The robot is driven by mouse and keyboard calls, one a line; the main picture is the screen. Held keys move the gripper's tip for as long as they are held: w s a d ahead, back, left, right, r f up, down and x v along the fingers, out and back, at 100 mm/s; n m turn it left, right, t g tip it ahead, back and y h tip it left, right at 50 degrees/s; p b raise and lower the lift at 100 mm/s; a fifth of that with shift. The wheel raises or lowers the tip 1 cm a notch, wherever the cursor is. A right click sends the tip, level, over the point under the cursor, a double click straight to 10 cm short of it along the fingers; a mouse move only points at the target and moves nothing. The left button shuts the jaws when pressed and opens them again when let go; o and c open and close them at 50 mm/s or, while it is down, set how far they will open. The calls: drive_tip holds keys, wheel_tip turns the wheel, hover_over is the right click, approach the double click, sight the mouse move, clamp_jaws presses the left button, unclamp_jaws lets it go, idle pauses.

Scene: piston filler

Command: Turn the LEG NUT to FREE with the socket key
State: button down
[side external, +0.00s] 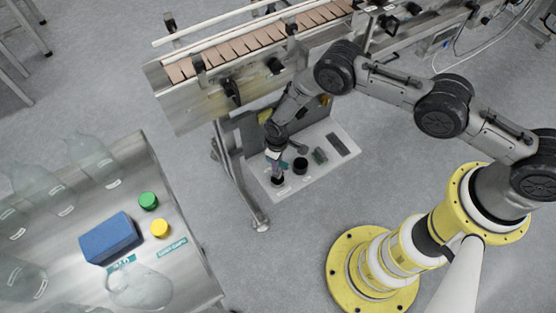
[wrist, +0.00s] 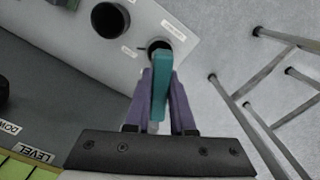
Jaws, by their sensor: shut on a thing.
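My gripper (wrist: 160,85) has purple fingers and is shut on a teal bar, which looks like the handle of the socket key (wrist: 159,95). In the side external view my gripper (side external: 275,153) points down over the near left part of a white board, with a bit of the teal bar (side external: 284,164) beside it. The bar's far end in the wrist view reaches a black round holder or socket (wrist: 157,43) on the board. I cannot tell whether the key sits inside it. I cannot make out the leg nut for certain in either view.
The white board (side external: 329,173) also carries a black cylinder (side external: 300,166) and dark blocks. A conveyor (side external: 190,97) stands over it, with a metal leg (side external: 238,185) to the left. LEVEL and DOWN labels show at lower left in the wrist view. A bottle table (side external: 190,262) stands left.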

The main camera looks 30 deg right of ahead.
drive_tip(key=shift+f, duration=2.7)
drive_tip(key=n, duration=0.7)
drive_tip(key=shift+n, duration=0.3)
drive_tip(key=n, duration=0.3)
drive_tip(key=shift+n, duration=0.3)
drive_tip(key=n, duration=0.4)
drive_tip(key=shift+r, duration=2.5)
